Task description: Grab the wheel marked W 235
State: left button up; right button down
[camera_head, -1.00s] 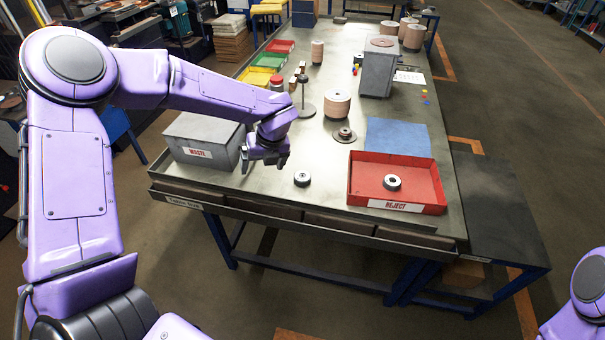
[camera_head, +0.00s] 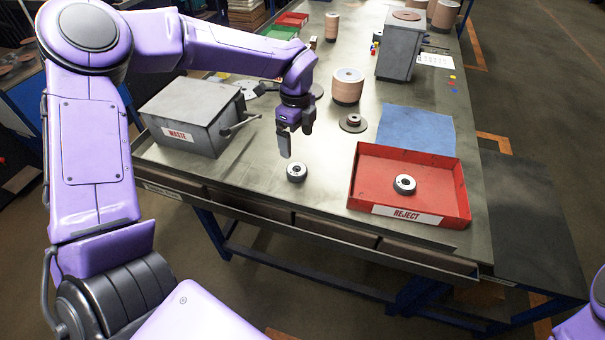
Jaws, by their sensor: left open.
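A small dark wheel with a pale rim (camera_head: 296,173) lies flat on the metal bench near its front edge. A similar wheel (camera_head: 404,184) lies in the red REJECT tray (camera_head: 455,207). A flanged brown wheel (camera_head: 353,123) lies farther back. No W 235 marking is legible on any of them. My left gripper (camera_head: 286,146) is open and empty, pointing down just above and behind the small bench wheel, apart from it as far as I can tell.
A grey WASTE box (camera_head: 195,112) with a side handle stands left of my left gripper. A blue mat (camera_head: 415,129) lies behind the tray. A tall disc stack (camera_head: 348,87) and a grey container (camera_head: 400,50) stand farther back. Bare bench surrounds the small wheel.

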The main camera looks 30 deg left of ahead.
pick_arm(q)
jog(key=f, duration=0.1)
jog(key=p, duration=0.1)
send_over(297, 169)
jog(key=f, duration=0.4)
jog(key=shift+w+f, duration=0.2)
jog(key=shift+w, duration=0.05)
jog(key=f+p, duration=0.2)
jog(key=f, duration=0.1)
jog(key=shift+s+f+p, duration=0.1)
jog(key=shift+s+p, duration=0.3)
jog(key=f, duration=0.2)
jog(key=shift+w+f, duration=0.2)
jog(key=shift+f, duration=0.2)
jog(key=c, duration=1.2)
pick_arm(e)
jog(key=r, duration=0.3)
jog(key=shift+w, duration=0.2)
